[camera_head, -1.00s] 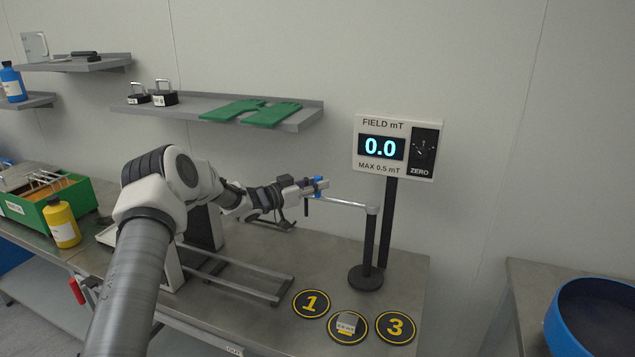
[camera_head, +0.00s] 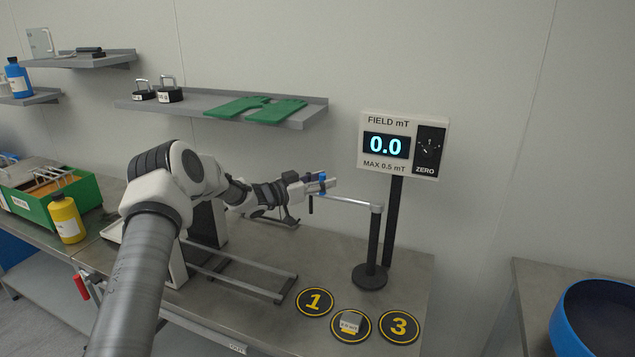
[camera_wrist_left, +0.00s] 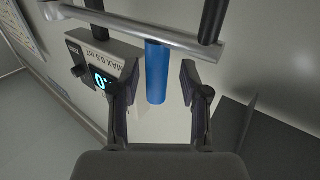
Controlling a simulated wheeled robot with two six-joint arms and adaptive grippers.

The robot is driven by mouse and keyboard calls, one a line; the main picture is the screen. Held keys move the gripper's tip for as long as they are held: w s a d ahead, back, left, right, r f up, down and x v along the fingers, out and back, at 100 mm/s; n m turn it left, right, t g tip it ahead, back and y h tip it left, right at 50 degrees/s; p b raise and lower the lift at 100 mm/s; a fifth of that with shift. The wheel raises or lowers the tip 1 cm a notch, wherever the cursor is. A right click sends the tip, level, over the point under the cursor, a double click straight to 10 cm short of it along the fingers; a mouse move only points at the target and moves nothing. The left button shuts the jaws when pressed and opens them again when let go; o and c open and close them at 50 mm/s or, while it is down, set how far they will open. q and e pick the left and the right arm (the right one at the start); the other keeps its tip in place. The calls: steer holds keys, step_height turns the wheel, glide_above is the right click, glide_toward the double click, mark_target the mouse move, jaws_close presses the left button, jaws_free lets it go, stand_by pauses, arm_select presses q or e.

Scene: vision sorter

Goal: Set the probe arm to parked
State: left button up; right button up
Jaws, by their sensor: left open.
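The probe arm (camera_head: 350,201) is a thin silver bar reaching left from the top of a black post (camera_head: 373,245) on a round base. A blue grip (camera_head: 322,181) stands near its left end, with a short dark probe (camera_head: 310,205) hanging below. My left gripper (camera_head: 312,184) is at the blue grip. In the left wrist view, the open fingers of my left gripper (camera_wrist_left: 158,84) have the blue grip (camera_wrist_left: 156,72) between them, with a gap visible on each side. The silver bar (camera_wrist_left: 140,32) crosses beyond the fingertips. My right gripper does not show.
A field meter (camera_head: 403,146) reading 0.0 stands behind the post. Discs marked 1 (camera_head: 314,302) and 3 (camera_head: 399,327) lie in front, with a small grey block (camera_head: 351,321) on the disc between them. Metal rails (camera_head: 240,270) lie left. A shelf (camera_head: 300,116) hangs above.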

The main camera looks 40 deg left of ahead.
arm_select(q)
steer(key=v, duration=1.1)
steer(key=shift+s+a, duration=0.2)
steer(key=shift+s, duration=0.1)
